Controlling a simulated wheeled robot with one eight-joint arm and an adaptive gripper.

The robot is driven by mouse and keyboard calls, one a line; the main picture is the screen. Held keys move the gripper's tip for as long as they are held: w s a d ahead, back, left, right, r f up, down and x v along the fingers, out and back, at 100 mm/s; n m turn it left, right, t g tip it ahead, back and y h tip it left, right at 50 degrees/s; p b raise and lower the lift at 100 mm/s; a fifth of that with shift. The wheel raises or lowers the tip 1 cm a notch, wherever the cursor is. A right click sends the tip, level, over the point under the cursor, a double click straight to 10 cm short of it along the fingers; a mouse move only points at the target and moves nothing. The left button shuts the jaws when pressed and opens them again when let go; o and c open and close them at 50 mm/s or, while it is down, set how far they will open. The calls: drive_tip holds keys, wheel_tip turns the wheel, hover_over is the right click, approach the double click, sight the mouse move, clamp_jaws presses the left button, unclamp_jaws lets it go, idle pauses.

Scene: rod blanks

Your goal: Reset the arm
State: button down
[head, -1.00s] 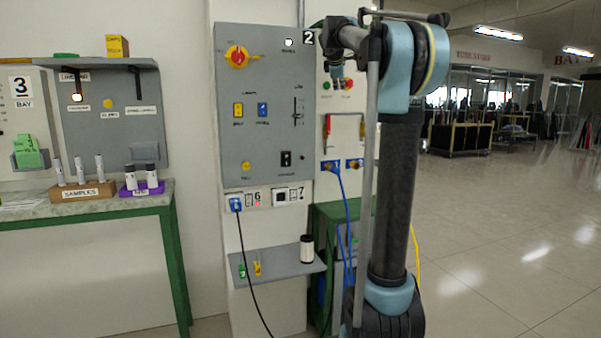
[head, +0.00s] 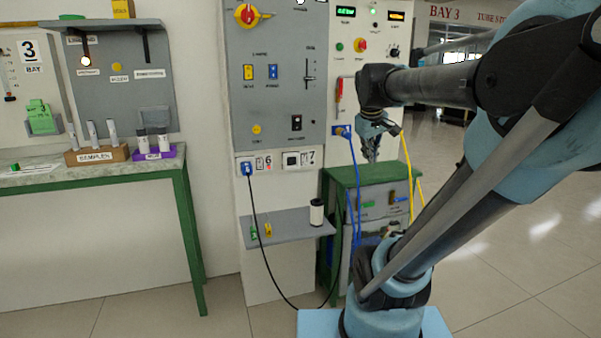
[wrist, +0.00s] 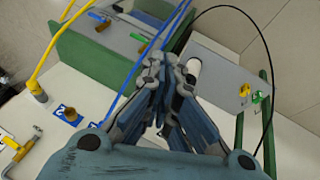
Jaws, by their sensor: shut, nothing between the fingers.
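My gripper (head: 371,154) hangs at the end of my arm, fingers pointing down, in front of the wall panels and above the green cabinet in the head view. In the wrist view my gripper (wrist: 166,65) has its fingertips together with nothing between them. My arm reaches in from the right, its upper links large and close to the camera. Beyond the fingers in the wrist view lie the grey shelf (wrist: 225,75) and a blue cable (wrist: 152,52).
The green cabinet (head: 352,176) with blue and yellow cables stands by the gripper. The grey shelf (head: 285,228) holds a black-and-white cylinder (head: 316,212). A black cable (head: 262,235) hangs from the wall socket. A green-framed table (head: 100,178) stands left. Open floor is at right.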

drive_tip(key=s+a+f+m+g+y, duration=0.1)
drive_tip(key=s+a+f+m+g, duration=0.1)
drive_tip(key=s+f, duration=1.7)
wheel_tip(320, 180, down, 2)
drive_tip(key=m+g, duration=0.1)
drive_tip(key=m, duration=0.1)
drive_tip(key=shift+a+f+m+y, duration=0.2)
drive_tip(key=shift+a+m+y, duration=0.2)
drive_tip(key=shift+w+f, duration=0.2)
drive_tip(key=shift+w, duration=0.25)
